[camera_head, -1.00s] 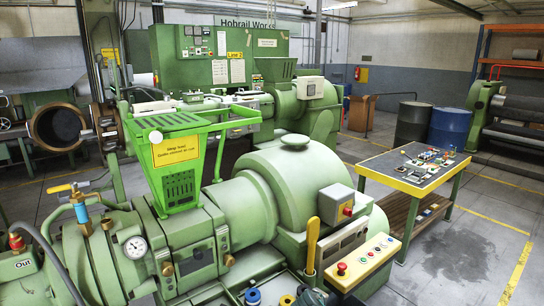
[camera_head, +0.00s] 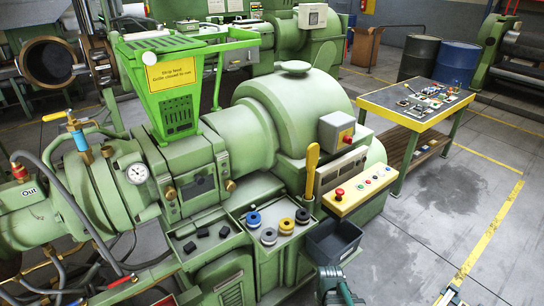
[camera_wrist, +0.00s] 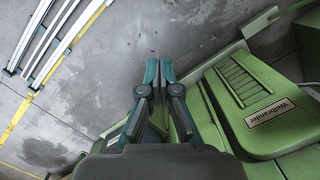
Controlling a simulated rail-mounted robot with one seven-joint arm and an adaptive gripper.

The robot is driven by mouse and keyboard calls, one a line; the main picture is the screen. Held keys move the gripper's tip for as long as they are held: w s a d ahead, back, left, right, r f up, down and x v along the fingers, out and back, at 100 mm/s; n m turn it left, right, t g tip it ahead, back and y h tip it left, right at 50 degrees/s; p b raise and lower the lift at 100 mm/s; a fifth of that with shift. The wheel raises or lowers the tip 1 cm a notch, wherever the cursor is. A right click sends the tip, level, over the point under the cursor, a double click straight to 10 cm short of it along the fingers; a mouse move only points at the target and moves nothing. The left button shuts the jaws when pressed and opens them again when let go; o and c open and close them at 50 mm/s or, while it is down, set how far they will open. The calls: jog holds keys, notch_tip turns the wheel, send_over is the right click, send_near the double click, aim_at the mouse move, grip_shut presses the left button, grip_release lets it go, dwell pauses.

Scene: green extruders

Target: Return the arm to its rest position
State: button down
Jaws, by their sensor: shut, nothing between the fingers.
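My gripper (camera_wrist: 159,74) points away from the camera in the wrist view. Its two dark teal fingers are close together, shut with nothing held. It is over the grey floor, just left of a green machine panel (camera_wrist: 262,105) in the picture; I cannot tell the gap to it. In the head view, a grey-teal part at the bottom edge (camera_head: 335,285) looks like the end of my arm, cut off by the frame, in front of the green extruder (camera_head: 290,115).
A shelf with blue and yellow-brown rings (camera_head: 270,236) and a dark bin (camera_head: 333,243) are on the extruder's front. A yellow-edged table (camera_head: 420,100) stands at right. Pale metal rails (camera_wrist: 60,35) lie on the floor at upper left in the wrist view.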

jog(key=s+f+g+b, duration=0.5)
jog(key=s+f+b, duration=0.2)
jog(key=s+f, duration=1.3)
jog(key=s, duration=0.3)
jog(key=shift+s+f, duration=0.15)
jog(key=shift+s, duration=0.1)
